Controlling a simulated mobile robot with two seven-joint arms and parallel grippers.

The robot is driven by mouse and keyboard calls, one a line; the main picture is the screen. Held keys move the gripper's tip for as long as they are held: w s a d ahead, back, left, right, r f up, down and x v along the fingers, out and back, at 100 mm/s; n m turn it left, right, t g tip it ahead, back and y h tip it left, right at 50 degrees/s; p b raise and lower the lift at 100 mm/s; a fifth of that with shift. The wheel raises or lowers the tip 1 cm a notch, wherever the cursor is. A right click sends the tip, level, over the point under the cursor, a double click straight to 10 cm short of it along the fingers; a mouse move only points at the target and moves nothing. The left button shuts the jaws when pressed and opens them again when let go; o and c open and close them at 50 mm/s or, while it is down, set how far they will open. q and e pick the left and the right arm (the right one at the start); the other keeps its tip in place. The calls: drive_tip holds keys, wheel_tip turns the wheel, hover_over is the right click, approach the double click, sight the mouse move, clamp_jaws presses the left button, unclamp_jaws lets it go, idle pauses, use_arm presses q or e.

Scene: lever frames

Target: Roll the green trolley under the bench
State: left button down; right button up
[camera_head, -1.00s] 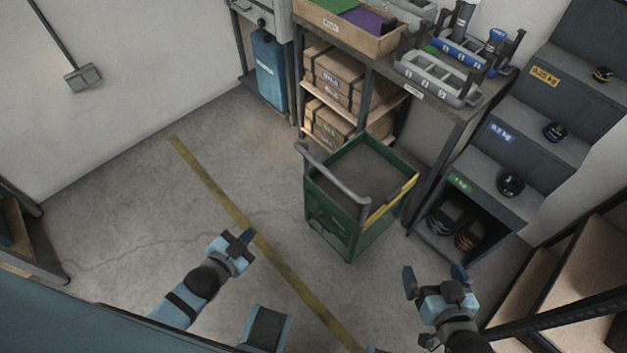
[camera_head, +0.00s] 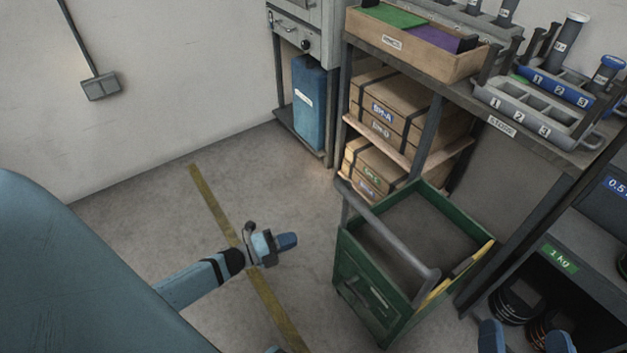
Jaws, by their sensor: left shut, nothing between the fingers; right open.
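The green trolley (camera_head: 362,284) stands upright on the floor in front of the bench (camera_head: 545,140). Its tray is empty, its grey push handle (camera_head: 390,237) faces left, and a yellow strip marks its right edge. Its far end is close to the bench's open bay, right of the shelves; I cannot tell whether any part is under the top. My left gripper (camera_head: 288,241) is shut and empty, left of the trolley and apart from it. My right gripper (camera_head: 525,340) is open at the bottom right edge, mostly cut off, right of the trolley.
Wooden boxes (camera_head: 392,103) fill the bench's left shelves. A wooden tray (camera_head: 410,50) and grey racks (camera_head: 535,108) stand on top. A blue container (camera_head: 309,100) is at the back. A dark weight rack (camera_head: 590,245) is on the right. Floor around the yellow line (camera_head: 213,205) is clear.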

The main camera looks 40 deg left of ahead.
use_arm(q)
drive_tip(key=b+x, duration=0.3)
drive_tip(key=x, duration=1)
use_arm(e)
drive_tip(key=shift+s+a+y, duration=0.1)
drive_tip(key=shift+a+y, duration=0.4)
use_arm(q)
drive_tip(key=shift+r, duration=0.1)
drive_tip(key=shift+d, duration=0.1)
